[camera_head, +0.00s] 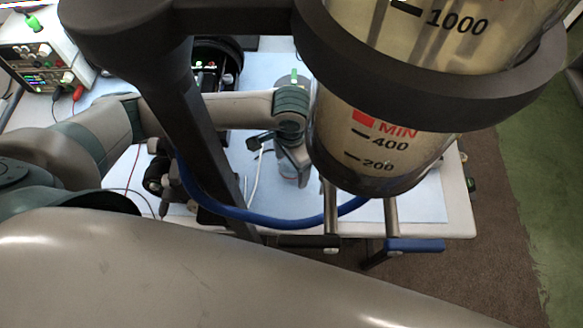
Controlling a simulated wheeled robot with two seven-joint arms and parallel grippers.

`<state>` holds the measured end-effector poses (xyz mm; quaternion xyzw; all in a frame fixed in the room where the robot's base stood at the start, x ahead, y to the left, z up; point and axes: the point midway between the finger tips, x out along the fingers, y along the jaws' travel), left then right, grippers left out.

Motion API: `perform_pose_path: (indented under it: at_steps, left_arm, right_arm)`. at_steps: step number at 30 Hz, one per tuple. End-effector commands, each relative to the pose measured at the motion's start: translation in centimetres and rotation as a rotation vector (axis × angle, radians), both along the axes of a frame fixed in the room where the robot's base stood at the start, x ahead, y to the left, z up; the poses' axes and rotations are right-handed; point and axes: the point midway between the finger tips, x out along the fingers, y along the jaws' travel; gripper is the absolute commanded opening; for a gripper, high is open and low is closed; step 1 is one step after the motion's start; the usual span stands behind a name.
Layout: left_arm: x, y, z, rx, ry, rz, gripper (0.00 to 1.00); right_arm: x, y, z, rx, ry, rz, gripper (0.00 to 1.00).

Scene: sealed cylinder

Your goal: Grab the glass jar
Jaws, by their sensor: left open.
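My left arm comes in from the left and reaches over the white table. Its gripper (277,150) points down, open, with dark fingertips partly hidden by the arm's end and the big cylinder. A large clear cylinder (375,150) with black scale marks and a red MIN mark hangs close in front of the camera. My right gripper is not in view.
A dark ring and post (430,85) hold the large cylinder and block much of the view. A blue hose (270,216) loops below it. Instruments with knobs and cables (42,60) stand at the far left. The table (425,205) is bare at the right.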

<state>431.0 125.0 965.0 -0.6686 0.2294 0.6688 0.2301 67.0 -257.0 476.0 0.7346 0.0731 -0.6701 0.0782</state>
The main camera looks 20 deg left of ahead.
Motion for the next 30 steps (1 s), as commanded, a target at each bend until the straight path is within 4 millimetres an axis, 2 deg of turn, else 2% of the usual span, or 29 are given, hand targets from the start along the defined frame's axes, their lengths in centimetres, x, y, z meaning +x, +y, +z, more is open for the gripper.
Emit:
perform_pose_path:
  at_steps: [1,2,6,8,20,26,30]
  left_arm:
    - [0.0,0.0,0.0,0.0,0.0,0.0,0.72]
    - [0.0,0.0,0.0,0.0,0.0,0.0,0.68]
    - [0.0,0.0,0.0,0.0,0.0,0.0,0.34]
    - [0.0,0.0,0.0,0.0,0.0,0.0,0.23]
    - [0.1,-0.1,0.6,-0.003,-0.002,0.0,0.23]
    - [0.1,-0.1,2.8,-0.003,-0.004,-0.002,0.23]
    - [0.1,-0.1,5.2,-0.004,-0.005,-0.003,0.23]
  right_arm:
    - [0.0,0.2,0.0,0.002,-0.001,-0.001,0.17]
    - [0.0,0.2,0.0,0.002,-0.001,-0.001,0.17]
    - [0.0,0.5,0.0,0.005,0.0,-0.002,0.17]
    - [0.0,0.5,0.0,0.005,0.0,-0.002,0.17]
    - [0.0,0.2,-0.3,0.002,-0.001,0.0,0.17]
    - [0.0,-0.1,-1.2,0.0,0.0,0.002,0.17]
    - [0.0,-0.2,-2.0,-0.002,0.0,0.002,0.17]
